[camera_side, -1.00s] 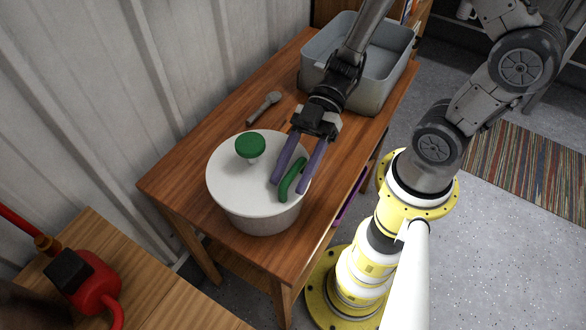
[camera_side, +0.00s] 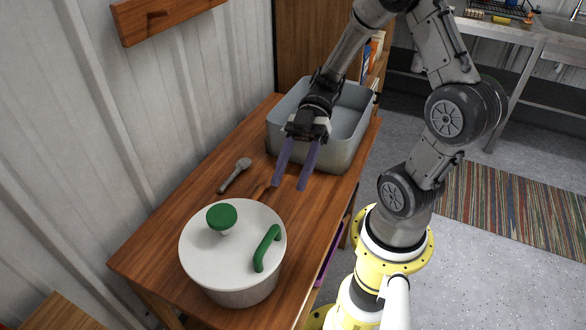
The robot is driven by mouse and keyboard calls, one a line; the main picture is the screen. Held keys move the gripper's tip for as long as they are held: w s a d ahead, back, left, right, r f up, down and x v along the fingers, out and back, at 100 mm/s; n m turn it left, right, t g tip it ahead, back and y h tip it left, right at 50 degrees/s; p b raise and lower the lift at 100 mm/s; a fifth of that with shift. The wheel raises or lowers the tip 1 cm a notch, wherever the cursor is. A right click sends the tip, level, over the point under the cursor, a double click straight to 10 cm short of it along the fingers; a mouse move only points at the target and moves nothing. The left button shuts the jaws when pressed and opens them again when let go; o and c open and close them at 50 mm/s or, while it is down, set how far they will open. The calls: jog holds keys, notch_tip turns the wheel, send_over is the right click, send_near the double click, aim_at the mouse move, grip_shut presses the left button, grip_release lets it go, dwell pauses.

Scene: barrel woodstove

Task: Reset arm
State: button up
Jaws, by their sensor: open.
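My gripper (camera_side: 290,186) has two purple fingers that stand apart with nothing between them. It hangs over the wooden table, in front of the grey bin and above and to the right of the pot. The white round pot (camera_side: 235,292) stands at the near end of the table. Its lid has a green mushroom-shaped knob (camera_side: 221,217) and a green curved handle (camera_side: 266,248) on top. My gripper is clear of both.
A grey rectangular bin (camera_side: 340,160) stands at the table's far end, just behind my gripper. A grey spoon-like tool (camera_side: 235,175) lies on the wooden table (camera_side: 165,240) near the corrugated wall. A striped rug (camera_side: 510,210) lies on the floor at right.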

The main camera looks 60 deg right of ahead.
jog(key=shift+d+r, duration=0.1)
jog(key=shift+d, duration=0.25)
jog(key=s+a+r+n+h, duration=0.2)
jog(key=s+a+r+h, duration=0.1)
jog(key=s+r+h, duration=0.3)
jog(key=w+d+r+m+t+h, duration=0.1)
jog(key=d+m+t+h, duration=0.5)
jog(key=m, duration=1.2)
jog(key=shift+w+d+r+m+t+h, duration=0.3)
jog(key=shift+w+d+h, duration=0.05)
jog(key=shift+d+h, duration=0.4)
